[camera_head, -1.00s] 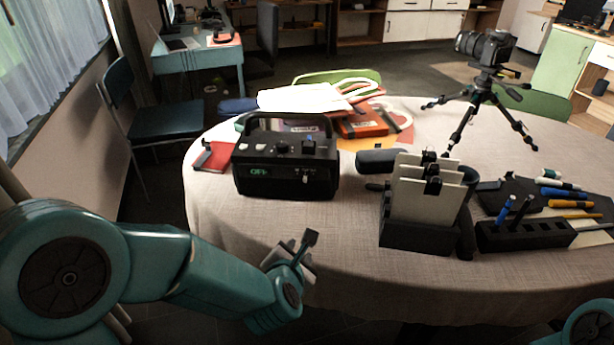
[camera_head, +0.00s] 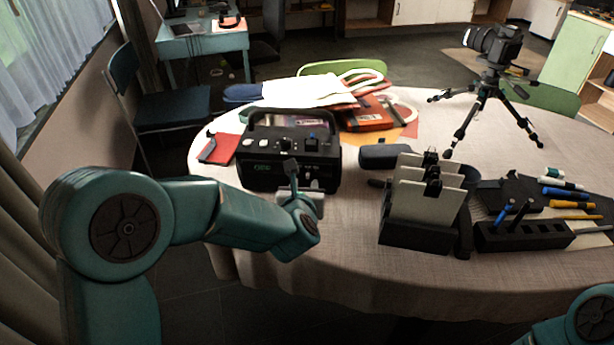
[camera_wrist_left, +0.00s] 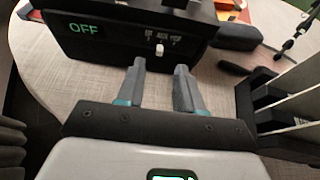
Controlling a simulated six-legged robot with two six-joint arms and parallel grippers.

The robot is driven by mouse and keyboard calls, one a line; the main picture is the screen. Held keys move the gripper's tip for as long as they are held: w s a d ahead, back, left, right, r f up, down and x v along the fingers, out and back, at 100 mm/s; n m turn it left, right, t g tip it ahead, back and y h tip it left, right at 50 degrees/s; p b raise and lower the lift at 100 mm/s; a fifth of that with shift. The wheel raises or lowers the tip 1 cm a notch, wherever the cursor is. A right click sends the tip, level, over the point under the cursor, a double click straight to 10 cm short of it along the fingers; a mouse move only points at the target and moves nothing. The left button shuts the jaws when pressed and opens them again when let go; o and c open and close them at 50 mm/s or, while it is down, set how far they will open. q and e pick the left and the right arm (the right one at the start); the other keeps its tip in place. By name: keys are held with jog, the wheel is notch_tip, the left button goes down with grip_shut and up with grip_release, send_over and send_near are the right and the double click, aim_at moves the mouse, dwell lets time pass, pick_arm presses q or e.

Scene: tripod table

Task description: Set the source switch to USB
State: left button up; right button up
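The black radio-like box (camera_head: 262,182) with a top handle stands at the table's left front; its green display reads OFF in the left wrist view (camera_wrist_left: 84,29). Its small white source switch (camera_wrist_left: 159,50) sits under a row of labels, seemingly below the middle label, AUX; the right label looks like USB but is blurred. My left gripper (camera_head: 291,168) is in front of the box's face. In the left wrist view its two fingers (camera_wrist_left: 160,67) are apart and empty, with the switch just beyond the gap between the tips. My right gripper is out of view.
A black holder with upright cards (camera_head: 416,235) stands right of the box, with a dark case (camera_head: 384,157) behind it. A pen block (camera_head: 522,236) and a camera tripod (camera_head: 486,100) are farther right. A red notebook (camera_head: 219,148) lies left of the box.

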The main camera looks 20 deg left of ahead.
aim_at(308, 175)
pick_arm(q)
jog(key=x, duration=0.6)
grip_shut()
dwell(1.3)
